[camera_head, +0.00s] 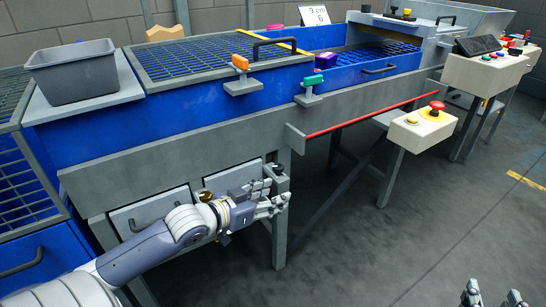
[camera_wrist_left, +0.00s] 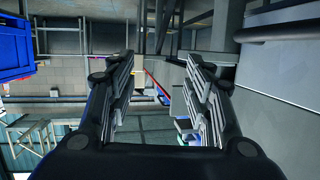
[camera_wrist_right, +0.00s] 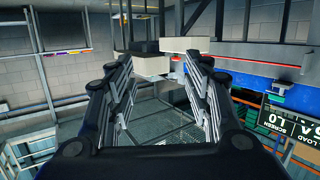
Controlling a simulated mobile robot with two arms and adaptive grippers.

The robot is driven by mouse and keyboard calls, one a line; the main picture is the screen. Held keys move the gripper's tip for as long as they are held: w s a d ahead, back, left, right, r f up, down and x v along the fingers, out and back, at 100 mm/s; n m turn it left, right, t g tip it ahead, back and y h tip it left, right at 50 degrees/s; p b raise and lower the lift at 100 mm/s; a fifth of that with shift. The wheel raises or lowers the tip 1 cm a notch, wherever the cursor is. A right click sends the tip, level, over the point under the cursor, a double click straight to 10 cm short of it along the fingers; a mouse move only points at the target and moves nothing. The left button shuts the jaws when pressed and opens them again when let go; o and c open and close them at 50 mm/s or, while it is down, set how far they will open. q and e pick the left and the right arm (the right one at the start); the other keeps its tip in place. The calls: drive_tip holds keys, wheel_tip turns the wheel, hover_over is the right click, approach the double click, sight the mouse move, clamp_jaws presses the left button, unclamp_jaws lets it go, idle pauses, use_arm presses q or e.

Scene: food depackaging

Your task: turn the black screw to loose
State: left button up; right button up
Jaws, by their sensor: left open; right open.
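A small dark screw-like knob (camera_head: 279,169) shows at the upper right corner of the right grey door, below the blue machine. Another dark knob (camera_head: 204,196) shows between the two doors. I cannot tell for sure which one is the black screw. My left gripper (camera_head: 272,197) is open and empty, in front of the right door and just below the right knob; I cannot tell whether they touch. Its open fingers also fill the left wrist view (camera_wrist_left: 158,65), with no screw between them. My right gripper (camera_head: 493,294) is open and empty at the bottom right, far from the doors.
A grey bin (camera_head: 75,75) stands on the machine's left end. An orange clamp (camera_head: 241,66) and a green clamp (camera_head: 311,84) sit along its front. The floor (camera_head: 400,230) is clear.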

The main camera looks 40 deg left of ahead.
use_arm(q)
drive_tip(key=p, duration=0.2)
approach(277, 167)
drive_tip(key=d, duration=0.2)
drive_tip(key=s+a+r+g+p, duration=0.1)
drive_tip(key=s+a+r+p, duration=0.1)
drive_tip(key=a, duration=0.1)
drive_tip(key=b+x, duration=0.2)
drive_tip(key=x, duration=0.9)
drive_tip(key=shift+d+f, duration=0.1)
drive_tip(key=shift+d, duration=0.05)
use_arm(e)
drive_tip(key=s+d+f+g+h, duration=0.1)
drive_tip(key=s+d+f+g, duration=0.1)
drive_tip(key=s+f+g, duration=0.4)
drive_tip(key=s+d+f+g+h, duration=0.1)
drive_tip(key=s+d+f+g, duration=0.2)
drive_tip(key=s+f, duration=1)
drive_tip(key=s+g, duration=0.2)
drive_tip(key=shift+d+m+g+h, duration=0.3)
drive_tip(key=shift+d+g+h, duration=0.05)
drive_tip(key=shift+g+h, duration=0.05)
use_arm(q)
drive_tip(key=c, duration=1)
use_arm(e)
drive_tip(key=shift+r, duration=0.15)
